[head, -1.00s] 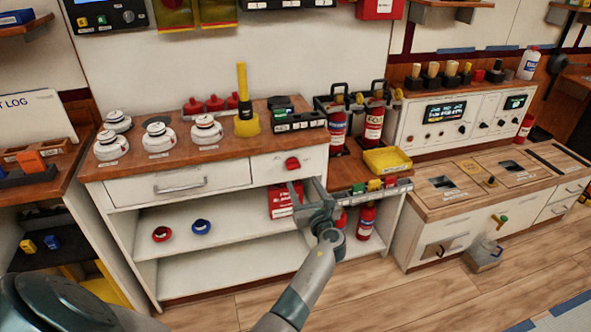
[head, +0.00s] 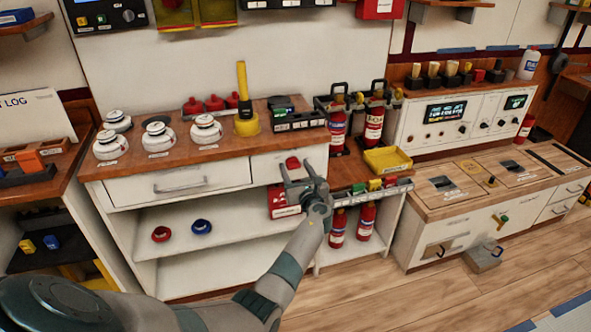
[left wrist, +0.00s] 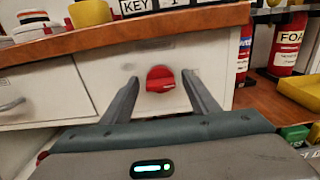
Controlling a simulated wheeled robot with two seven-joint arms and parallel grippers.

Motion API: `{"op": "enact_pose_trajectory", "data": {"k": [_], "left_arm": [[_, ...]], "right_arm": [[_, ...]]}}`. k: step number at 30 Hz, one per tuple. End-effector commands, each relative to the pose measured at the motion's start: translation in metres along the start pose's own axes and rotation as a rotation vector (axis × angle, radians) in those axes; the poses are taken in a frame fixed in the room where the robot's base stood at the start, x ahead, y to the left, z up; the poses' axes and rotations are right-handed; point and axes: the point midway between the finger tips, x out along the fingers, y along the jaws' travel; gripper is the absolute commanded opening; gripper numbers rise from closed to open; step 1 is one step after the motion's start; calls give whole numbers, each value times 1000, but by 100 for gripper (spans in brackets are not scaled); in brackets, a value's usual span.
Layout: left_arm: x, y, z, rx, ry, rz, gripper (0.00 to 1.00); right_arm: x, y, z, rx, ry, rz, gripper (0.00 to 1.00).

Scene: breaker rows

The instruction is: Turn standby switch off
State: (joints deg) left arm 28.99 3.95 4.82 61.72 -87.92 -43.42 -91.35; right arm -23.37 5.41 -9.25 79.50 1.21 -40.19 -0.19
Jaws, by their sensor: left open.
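A red rotary knob (head: 292,163) sits on the white front panel at the right end of the wooden counter, beside the drawer. In the left wrist view the red knob (left wrist: 160,79) appears between the two fingers, with its grip bar roughly level. My left gripper (head: 296,172) is open, in front of and just below the knob, and its fingers point at the panel. In the left wrist view the open left gripper (left wrist: 160,88) has one finger on each side of the knob; whether they touch it cannot be told. No label reading standby is legible. My right gripper is not in view.
The wooden counter (head: 230,148) overhangs the panel and holds white round detectors (head: 159,137) and a yellow-handled item (head: 246,120). To the right are fire extinguishers (head: 374,125) and a yellow tray (head: 387,160). A red box (head: 282,203) stands on the shelf below.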

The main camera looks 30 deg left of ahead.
Motion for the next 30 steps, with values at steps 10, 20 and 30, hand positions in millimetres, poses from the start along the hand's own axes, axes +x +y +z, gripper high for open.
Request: {"op": "enact_pose_trajectory", "data": {"k": [10, 20, 30], "left_arm": [[0, 0, 0, -1, 0, 0, 14], [-1, 0, -2, -65, 0, -1, 14], [-1, 1, -5, -285, 0, -1, 14]], "right_arm": [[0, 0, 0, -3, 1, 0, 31], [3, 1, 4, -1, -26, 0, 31], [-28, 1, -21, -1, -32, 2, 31]]}}
